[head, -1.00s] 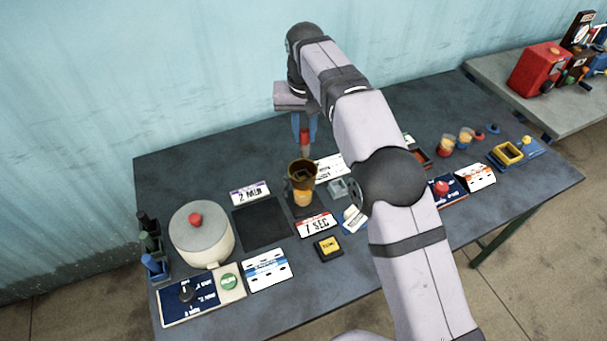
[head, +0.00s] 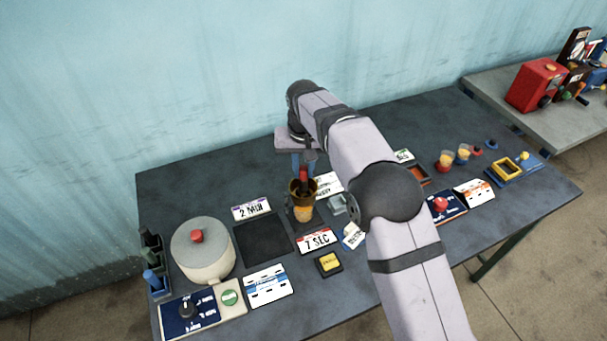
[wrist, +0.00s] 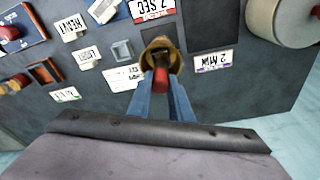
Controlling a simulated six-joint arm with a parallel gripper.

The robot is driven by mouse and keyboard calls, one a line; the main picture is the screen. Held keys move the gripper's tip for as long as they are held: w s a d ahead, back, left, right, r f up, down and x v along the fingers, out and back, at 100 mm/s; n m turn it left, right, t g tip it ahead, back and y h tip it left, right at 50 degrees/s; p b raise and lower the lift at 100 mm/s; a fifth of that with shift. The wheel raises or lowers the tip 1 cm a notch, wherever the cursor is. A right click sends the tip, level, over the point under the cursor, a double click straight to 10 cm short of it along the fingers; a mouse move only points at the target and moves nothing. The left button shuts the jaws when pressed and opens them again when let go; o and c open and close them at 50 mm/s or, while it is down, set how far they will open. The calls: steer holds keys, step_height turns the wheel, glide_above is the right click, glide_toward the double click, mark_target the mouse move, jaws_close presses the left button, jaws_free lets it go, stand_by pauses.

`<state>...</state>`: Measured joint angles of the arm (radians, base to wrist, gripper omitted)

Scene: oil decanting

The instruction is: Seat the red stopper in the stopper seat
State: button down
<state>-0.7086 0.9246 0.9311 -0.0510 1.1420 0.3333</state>
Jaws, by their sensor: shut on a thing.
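My gripper (head: 303,164), with blue fingers, is shut on the red stopper (head: 303,177). The stopper points down at the mouth of a brass funnel (head: 296,193), which stands over an orange-filled vessel (head: 303,213). In the wrist view the stopper (wrist: 161,79) lies between the fingertips (wrist: 160,85) and overlaps the near rim of the funnel (wrist: 152,44). I cannot tell how deep its lower end reaches or whether it touches the funnel. No stopper seat can be told apart by name; any seat inside the funnel is hidden.
A small grey square holder (head: 337,204) stands right of the funnel, beside printed cards. A dark red tray (head: 418,174) is further right. A white pot with a red knob (head: 202,250) stands at the left. A dark flat pad (head: 263,238) lies between pot and funnel.

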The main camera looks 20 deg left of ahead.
mark_target(304, 177)
steer(key=shift+f+p, duration=0.45)
steer(key=shift+f, duration=0.95)
steer(key=shift+f, duration=0.15)
steer(key=c, duration=1.6)
jaws_free()
steer(key=r+b, duration=0.1)
steer(key=r, duration=0.3)
steer(key=s+r+b, duration=0.1)
steer(key=r, duration=0.3)
steer(key=r+b, duration=0.1)
steer(key=r, duration=0.3)
steer(key=shift+s+d+r, duration=0.1)
steer(key=shift+s+d, duration=0.25)
